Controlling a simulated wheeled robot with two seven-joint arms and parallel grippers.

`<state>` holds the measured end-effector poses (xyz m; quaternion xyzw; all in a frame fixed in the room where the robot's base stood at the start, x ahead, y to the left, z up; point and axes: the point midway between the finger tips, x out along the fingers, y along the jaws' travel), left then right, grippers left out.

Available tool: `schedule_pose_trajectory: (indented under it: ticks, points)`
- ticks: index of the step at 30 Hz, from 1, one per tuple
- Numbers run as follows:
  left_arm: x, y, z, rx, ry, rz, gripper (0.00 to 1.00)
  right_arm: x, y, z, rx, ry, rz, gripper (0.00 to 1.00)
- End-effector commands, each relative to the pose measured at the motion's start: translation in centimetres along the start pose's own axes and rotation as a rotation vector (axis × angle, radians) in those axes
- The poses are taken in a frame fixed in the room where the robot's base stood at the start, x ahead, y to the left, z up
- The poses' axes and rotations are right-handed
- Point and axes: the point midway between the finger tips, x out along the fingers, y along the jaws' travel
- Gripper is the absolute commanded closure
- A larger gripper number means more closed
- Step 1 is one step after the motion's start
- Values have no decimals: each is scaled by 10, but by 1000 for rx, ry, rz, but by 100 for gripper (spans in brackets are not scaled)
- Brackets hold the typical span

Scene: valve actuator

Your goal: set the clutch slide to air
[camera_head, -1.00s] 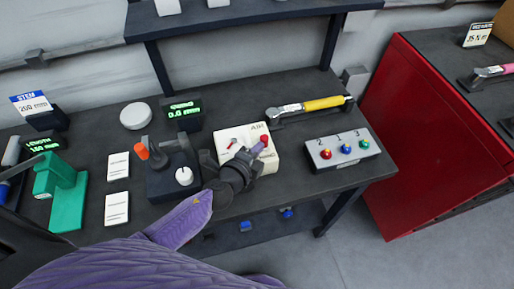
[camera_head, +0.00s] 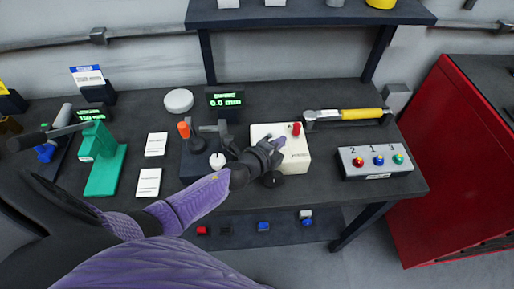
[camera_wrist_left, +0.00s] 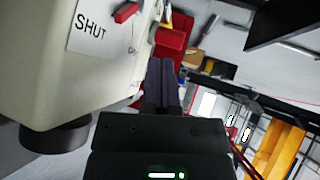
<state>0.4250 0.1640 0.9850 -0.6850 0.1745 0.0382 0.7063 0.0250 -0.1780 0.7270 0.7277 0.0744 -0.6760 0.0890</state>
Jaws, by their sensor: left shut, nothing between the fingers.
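A cream control box (camera_head: 262,132) stands on the dark bench, with a red knob (camera_head: 296,128) at its upper right. I cannot tell for sure which part is the clutch slide. In the left wrist view the box (camera_wrist_left: 60,75) fills the upper left, showing a "SHUT" label (camera_wrist_left: 90,33) and a small red pointer (camera_wrist_left: 126,12). My left gripper (camera_head: 280,142) is shut and empty, in front of the box and below the red knob; its fingers (camera_wrist_left: 162,80) lie beside the box in the wrist view. Contact is unclear. My right gripper is not in view.
Left of the box are a unit with an orange-topped lever (camera_head: 184,130) and a green press (camera_head: 104,165). A display (camera_head: 226,99) stands behind. A red cabinet (camera_head: 460,170) stands further right.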

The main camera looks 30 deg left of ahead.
Motion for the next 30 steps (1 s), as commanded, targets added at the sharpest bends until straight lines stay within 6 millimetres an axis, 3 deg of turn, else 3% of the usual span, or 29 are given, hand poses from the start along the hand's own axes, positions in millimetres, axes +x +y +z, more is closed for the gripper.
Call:
schedule_pose_trajectory:
  ticks: [5,11,15,30]
  points:
    - [-32,-2,0,0,2,1,100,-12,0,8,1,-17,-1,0]
    - [-71,0,0,-1,3,3,100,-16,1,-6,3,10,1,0]
    - [-91,1,0,-2,2,2,100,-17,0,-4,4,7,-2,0]
    - [-100,0,0,-1,2,0,100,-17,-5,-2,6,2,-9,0]
